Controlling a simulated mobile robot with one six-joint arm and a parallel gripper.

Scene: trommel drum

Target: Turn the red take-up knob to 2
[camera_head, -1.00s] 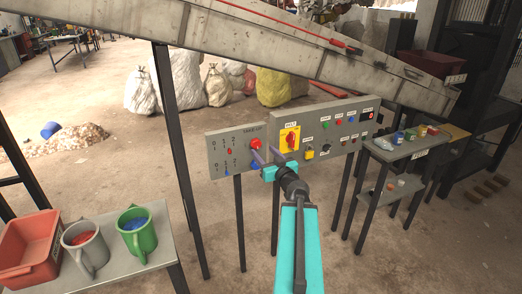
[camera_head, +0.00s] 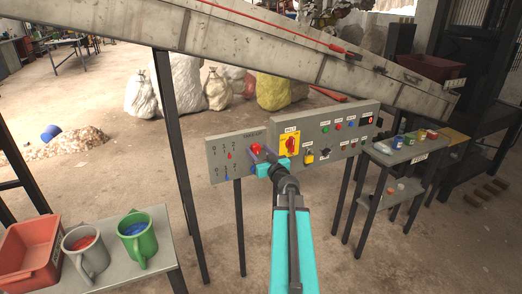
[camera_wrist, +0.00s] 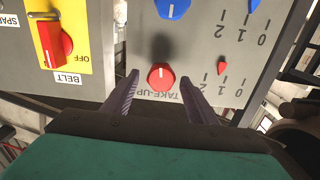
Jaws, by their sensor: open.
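The red take-up knob (camera_wrist: 160,77) sits on the grey panel, upside down in the wrist view, with a white line on its face. It also shows in the head view (camera_head: 255,148), partly covered by my gripper. My gripper (camera_wrist: 158,78) is open, one finger each side of the knob in the picture, with gaps on both sides. I cannot tell how far the tips reach along it. A small red pointer (camera_wrist: 222,68) stands by the upper 0-1-2 scale, near 1; its exact reading is unclear. In the head view the pointer (camera_head: 229,155) hangs below the numbers.
A blue knob (camera_wrist: 172,8) is close to the red one, with its own blue pointer (camera_wrist: 254,5). The yellow BELT switch (camera_wrist: 60,38) with a red handle is beside my left finger in the wrist view. A sloping beam (camera_head: 290,50) runs above the panel.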

